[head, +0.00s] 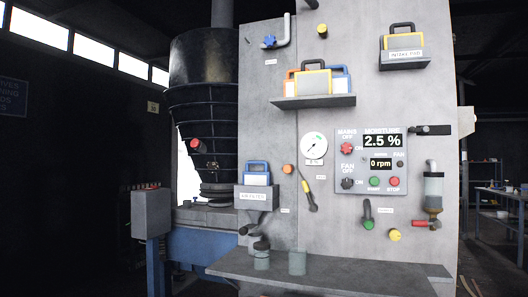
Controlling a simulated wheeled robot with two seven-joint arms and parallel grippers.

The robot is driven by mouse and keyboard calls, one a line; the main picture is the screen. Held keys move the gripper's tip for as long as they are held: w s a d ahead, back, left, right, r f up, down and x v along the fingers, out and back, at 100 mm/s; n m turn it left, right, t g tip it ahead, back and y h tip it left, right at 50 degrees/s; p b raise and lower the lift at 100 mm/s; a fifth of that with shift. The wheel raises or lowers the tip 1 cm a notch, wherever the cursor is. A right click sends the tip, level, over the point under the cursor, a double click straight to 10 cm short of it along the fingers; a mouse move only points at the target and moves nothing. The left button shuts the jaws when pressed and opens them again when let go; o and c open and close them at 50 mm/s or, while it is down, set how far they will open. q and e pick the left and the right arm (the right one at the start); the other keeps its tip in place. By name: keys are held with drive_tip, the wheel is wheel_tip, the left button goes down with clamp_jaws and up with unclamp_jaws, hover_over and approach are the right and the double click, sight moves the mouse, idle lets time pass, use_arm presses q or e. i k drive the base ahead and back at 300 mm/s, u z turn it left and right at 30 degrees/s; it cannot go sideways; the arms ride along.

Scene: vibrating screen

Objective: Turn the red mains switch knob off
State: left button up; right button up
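The red mains switch knob (347,149) sits on the upper left of the grey control panel (398,160), which is fixed to a tall grey wall board. The label "MAINS OFF" is above the knob and "ON" is to its right. The knob is too small for me to tell which way it points. The moisture display (382,141) is lit and reads 2.5 %. The display below it (381,163) reads 0 rpm. Neither of my grippers shows in the head view.
A black fan knob (347,183), a green button (374,182) and a red button (393,182) are below the mains knob. A round gauge (314,146) is left of the panel. A black handle (430,130) sticks out at right. A grey shelf (330,273) juts out below.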

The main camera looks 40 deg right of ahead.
sight(346, 147)
drive_tip(key=i, duration=1.4)
drive_tip(key=z, duration=0.35)
